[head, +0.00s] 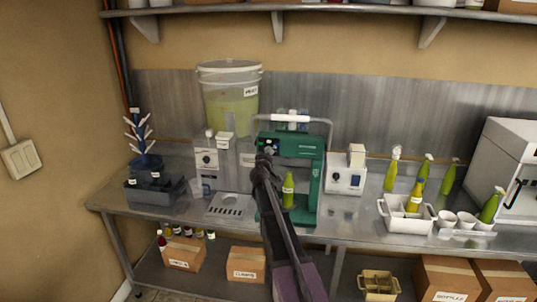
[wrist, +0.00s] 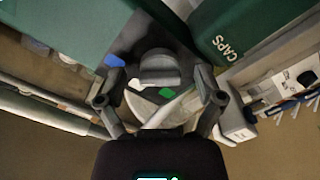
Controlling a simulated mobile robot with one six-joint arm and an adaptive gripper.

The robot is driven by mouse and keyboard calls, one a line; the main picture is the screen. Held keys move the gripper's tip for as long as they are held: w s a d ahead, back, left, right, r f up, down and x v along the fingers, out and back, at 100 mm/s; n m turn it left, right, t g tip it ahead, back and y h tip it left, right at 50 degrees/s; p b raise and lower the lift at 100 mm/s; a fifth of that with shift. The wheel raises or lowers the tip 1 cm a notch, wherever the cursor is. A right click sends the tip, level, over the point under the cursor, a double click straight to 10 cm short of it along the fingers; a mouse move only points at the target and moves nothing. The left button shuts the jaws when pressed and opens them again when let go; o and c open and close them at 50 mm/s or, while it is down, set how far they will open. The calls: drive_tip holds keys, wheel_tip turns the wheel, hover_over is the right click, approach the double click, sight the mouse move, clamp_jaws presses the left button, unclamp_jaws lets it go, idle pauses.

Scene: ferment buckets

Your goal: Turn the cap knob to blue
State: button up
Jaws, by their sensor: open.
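In the wrist view the cap knob (wrist: 154,66) is a grey grip with a pale band along its lower edge. It sits on a dark dial between green panels, one lettered CAPS. Around it are a blue mark (wrist: 115,61), a white mark (wrist: 201,76) and a green mark (wrist: 166,93). I cannot tell surely which mark the knob points to. My gripper (wrist: 160,92) is open, one finger on each side of the knob, apparently not touching it. In the head view my gripper (head: 268,150) is at the front of the green machine (head: 314,180), and my arm hides the knob.
A green bottle (head: 288,192) stands in the machine, right of my arm. A white dispenser (head: 206,162) and a lidded bucket (head: 231,100) are to the left. A white control box (head: 345,180) and a bottle crate (head: 405,224) stand to the right.

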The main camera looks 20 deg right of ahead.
drive_tip(key=shift+s, duration=0.1)
drive_tip(key=v, duration=1.2)
idle(0.5)
drive_tip(key=s+a+f+m+g+y, duration=0.1)
drive_tip(key=s+a+f+m+g, duration=0.15)
drive_tip(key=s+f+g, duration=0.45)
drive_tip(key=s+a+f+m+g+y, duration=0.2)
drive_tip(key=s+a+f+g, duration=0.15)
drive_tip(key=s+f, duration=0.4)
drive_tip(key=s+a+f+n+g+y, duration=0.1)
drive_tip(key=s+a+f+g+y, duration=0.1)
drive_tip(key=s+a, duration=0.5)
drive_tip(key=s+a+f+n+g+y, duration=0.1)
drive_tip(key=s+a+f+g+y, duration=0.1)
drive_tip(key=s+a+y, duration=0.3)
drive_tip(key=s+a, duration=0.2)
drive_tip(key=s, duration=0.2)
drive_tip(key=shift+a, duration=0.25)
